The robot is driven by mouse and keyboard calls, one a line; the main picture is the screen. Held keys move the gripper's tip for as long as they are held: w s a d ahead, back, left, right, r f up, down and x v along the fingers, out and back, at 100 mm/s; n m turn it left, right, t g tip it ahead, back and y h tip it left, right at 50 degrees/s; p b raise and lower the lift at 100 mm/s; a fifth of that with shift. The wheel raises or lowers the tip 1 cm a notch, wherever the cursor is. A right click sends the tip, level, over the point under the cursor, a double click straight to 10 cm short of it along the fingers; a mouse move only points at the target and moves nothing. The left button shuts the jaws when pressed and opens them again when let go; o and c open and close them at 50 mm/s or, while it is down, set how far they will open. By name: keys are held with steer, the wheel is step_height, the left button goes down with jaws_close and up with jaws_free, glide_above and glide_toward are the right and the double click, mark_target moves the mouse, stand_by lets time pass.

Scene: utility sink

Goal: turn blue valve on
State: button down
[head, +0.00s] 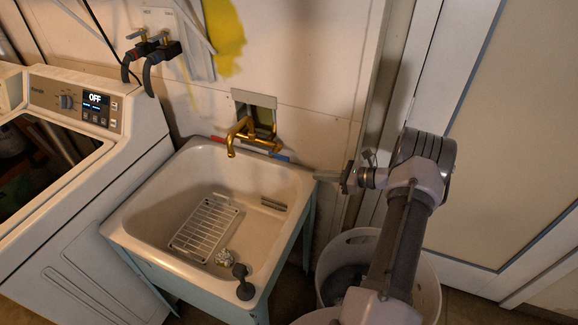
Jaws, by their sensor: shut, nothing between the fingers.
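The brass faucet (240,130) stands out from a wall recess over the back of the utility sink (150,262). A small blue handle (281,157) shows at the right of the faucet, low at the sink's back rim; it looks like the blue valve. A red handle (217,140) shows at the left. My gripper (319,177) is at the sink's back right corner, pointing left, with its fingers shut and empty. It is to the right of the blue handle and apart from it. No water stream is visible at the spout.
A wire rack (206,225) lies in the sink, and a dark plunger-like object (242,280) is at its front rim. A washer (75,140) stands at left. Hose taps (152,50) are on the wall. A white bin (348,245) stands at right, beneath my arm.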

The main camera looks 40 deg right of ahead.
steer(key=b+x, duration=0.3)
steer(key=x, duration=0.6)
steer(key=shift+w+a+f, duration=0.1)
steer(key=shift+a+f, duration=0.1)
steer(key=shift+a, duration=0.05)
steer(key=r, duration=0.2)
steer(key=r+b, duration=0.1)
steer(key=r, duration=0.1)
steer(key=shift+w+a+r, duration=0.1)
steer(key=shift+w, duration=0.2)
steer(key=shift+r, duration=0.1)
